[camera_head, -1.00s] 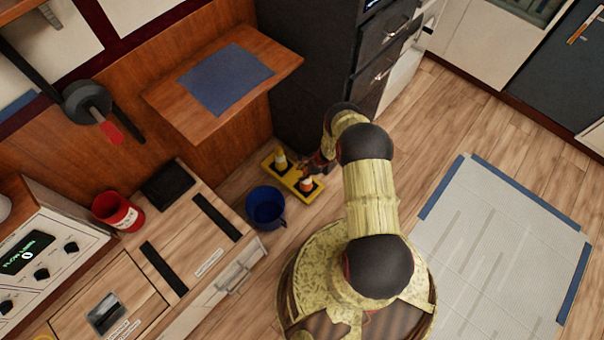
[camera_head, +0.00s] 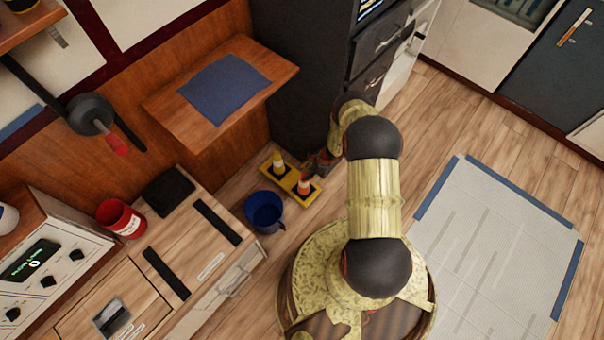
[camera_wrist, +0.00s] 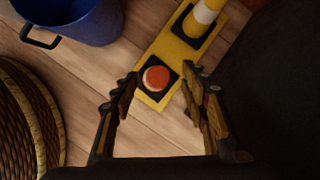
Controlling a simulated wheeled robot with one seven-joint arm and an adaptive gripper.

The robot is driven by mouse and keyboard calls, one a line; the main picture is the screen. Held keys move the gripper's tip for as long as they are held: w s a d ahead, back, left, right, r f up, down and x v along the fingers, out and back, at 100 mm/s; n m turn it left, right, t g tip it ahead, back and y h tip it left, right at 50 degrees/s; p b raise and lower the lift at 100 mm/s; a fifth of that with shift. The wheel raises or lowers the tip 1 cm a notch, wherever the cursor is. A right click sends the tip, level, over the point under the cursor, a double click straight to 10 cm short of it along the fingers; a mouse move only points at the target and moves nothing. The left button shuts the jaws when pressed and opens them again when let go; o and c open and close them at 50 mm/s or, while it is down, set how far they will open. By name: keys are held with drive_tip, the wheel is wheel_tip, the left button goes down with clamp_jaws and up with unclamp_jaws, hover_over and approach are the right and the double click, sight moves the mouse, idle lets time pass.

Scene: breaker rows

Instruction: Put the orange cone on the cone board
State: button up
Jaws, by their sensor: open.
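The orange cone (camera_head: 304,184) stands upright on the near square of the yellow cone board (camera_head: 291,178), which lies on the floor. A yellow and white cone (camera_head: 279,163) stands on the board's other square. In the wrist view the orange cone (camera_wrist: 156,78) is seen from above, its round top just ahead of the gap between my fingertips. My gripper (camera_wrist: 160,84) is open and empty, one finger to each side of that gap. In the head view my gripper (camera_head: 320,163) is small and dark beside the board; its fingers are hard to make out.
A blue bucket (camera_head: 265,210) stands on the floor left of the board, and its handle also shows in the wrist view (camera_wrist: 42,40). A dark cabinet (camera_head: 300,80) rises close behind the board. A woven basket (camera_wrist: 25,125) is at the left of the wrist view.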

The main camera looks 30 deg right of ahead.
drive_tip(key=p+v, duration=0.1)
drive_tip(key=v, duration=0.2)
drive_tip(key=shift+s+r, duration=0.1)
drive_tip(key=shift+r, duration=0.2)
idle(0.3)
drive_tip(key=s+a+r+n+g+y, duration=0.2)
drive_tip(key=s+a+n, duration=0.2)
drive_tip(key=s+a, duration=0.25)
drive_tip(key=s+a+r+n+g+h, duration=0.15)
drive_tip(key=r+n, duration=0.45)
drive_tip(key=r, duration=1.5)
drive_tip(key=s+a+r+n+g, duration=0.2)
drive_tip(key=r+n, duration=0.4)
drive_tip(key=r, duration=1.5)
drive_tip(key=s+a+r+n+t+h, duration=0.1)
drive_tip(key=s+r, duration=0.4)
drive_tip(key=r, duration=0.6)
drive_tip(key=s+a+r+n+t+h+p, duration=0.1)
drive_tip(key=s+a+r+n+t, duration=0.3)
drive_tip(key=r, duration=0.8)
drive_tip(key=s+a+r+n+t+h+p, duration=0.1)
drive_tip(key=s+r, duration=0.5)
drive_tip(key=r, duration=0.6)
drive_tip(key=shift+a+n+t+h, duration=0.65)
drive_tip(key=shift+a+n+t, duration=0.2)
drive_tip(key=shift+n, duration=0.25)
